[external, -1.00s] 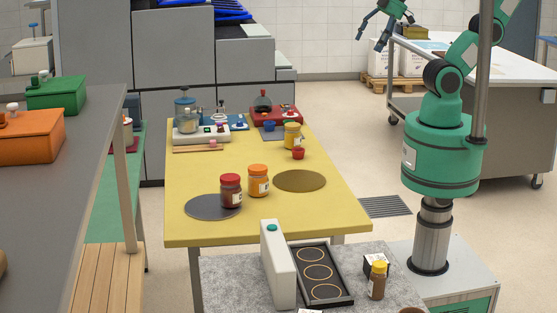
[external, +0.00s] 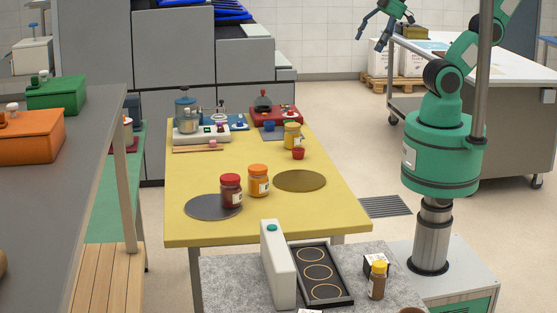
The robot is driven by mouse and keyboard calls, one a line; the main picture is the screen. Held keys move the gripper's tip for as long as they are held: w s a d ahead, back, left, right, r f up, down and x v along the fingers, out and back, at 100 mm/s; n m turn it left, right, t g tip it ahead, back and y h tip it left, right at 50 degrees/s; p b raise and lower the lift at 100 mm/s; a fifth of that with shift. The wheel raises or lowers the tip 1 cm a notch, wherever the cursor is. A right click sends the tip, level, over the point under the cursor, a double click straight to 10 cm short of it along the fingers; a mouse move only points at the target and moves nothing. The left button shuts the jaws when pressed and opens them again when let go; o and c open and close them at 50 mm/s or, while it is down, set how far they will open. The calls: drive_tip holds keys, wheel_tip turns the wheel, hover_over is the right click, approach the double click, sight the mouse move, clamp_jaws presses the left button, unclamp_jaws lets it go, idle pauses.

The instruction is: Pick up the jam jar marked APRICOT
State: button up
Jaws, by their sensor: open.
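Three jars stand upright on the yellow table (external: 200,168). A dark red jar with a red lid (external: 231,192) stands at the edge of a grey disc. An orange jar with an orange lid (external: 258,182) stands just right of it. A yellow jar with a yellow lid (external: 292,137) stands farther back, at the right. Their labels are too small to read, so I cannot tell which is marked APRICOT. My gripper (external: 373,33) is open and empty, high at the top of the picture, well apart from the jars.
A grey disc (external: 203,208) and a brown disc (external: 300,181) lie on the table. A small red cup (external: 298,154) stands before the yellow jar. Appliances (external: 208,126) fill the back. A white upright box (external: 277,268) and black tray (external: 346,288) stand in front.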

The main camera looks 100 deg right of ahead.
drive_tip(key=n+g+p, duration=0.2)
drive_tip(key=g, duration=0.4)
hover_over(257, 168)
drive_tip(key=f, duration=3)
drive_tip(key=shift+d+f, duration=0.25)
drive_tip(key=shift+f, duration=0.1)
drive_tip(key=shift+w+f, duration=0.1)
drive_tip(key=shift+f, duration=0.05)
drive_tip(key=shift+f, duration=0.15)
drive_tip(key=shift+f+b, duration=0.75)
drive_tip(key=shift+f, duration=3.4)
